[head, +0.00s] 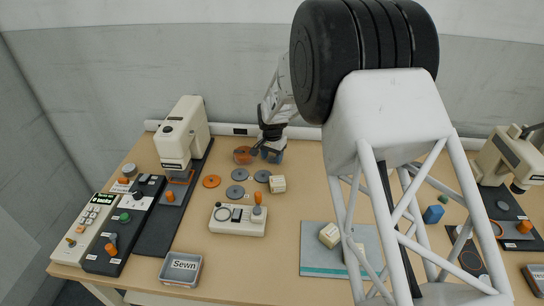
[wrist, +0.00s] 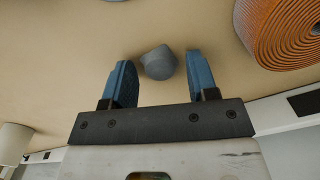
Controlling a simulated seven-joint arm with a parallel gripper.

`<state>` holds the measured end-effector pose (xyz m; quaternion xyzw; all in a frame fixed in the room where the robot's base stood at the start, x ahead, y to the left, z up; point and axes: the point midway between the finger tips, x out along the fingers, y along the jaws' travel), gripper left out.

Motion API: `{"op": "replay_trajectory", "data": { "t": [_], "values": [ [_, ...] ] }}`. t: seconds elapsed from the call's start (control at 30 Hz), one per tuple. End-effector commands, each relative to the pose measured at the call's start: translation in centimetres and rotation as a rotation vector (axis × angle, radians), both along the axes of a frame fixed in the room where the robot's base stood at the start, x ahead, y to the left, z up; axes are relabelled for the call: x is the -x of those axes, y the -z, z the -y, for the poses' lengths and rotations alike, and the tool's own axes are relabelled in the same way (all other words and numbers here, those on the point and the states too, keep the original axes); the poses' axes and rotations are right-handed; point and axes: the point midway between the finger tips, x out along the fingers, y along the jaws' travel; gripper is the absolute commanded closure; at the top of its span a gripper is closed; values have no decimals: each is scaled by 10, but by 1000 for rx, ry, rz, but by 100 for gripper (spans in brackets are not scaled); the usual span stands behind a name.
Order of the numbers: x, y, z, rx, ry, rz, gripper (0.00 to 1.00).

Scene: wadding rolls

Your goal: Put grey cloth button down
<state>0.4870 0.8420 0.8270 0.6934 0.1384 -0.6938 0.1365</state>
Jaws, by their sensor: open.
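The grey cloth button (wrist: 158,62) is a small rounded grey piece in the wrist view, standing on or just above the tan table; the exact height is hard to tell. My gripper (wrist: 159,58) is open, with one blue finger on each side of the button. In the head view my gripper (head: 265,156) is low at the table's back edge, and I cannot make out the button there.
A coiled orange roll (wrist: 290,30) stands close to the right finger; it also shows beside my gripper in the head view (head: 243,155). Several flat grey rolls (head: 235,191) and an orange one (head: 211,181) lie in front.

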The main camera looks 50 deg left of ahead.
Motion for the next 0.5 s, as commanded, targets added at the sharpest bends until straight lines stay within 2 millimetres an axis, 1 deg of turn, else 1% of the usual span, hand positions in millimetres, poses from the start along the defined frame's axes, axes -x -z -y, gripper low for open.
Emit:
{"op": "replay_trajectory", "data": {
  "t": [0.17,0.27,0.37,0.5],
  "values": [
    [0,-9,0,-2,0,1,47],
    [0,-19,0,-2,0,1,47],
    [0,-31,0,-2,0,1,47],
    [0,-53,0,-3,0,1,47]
  ]
}}
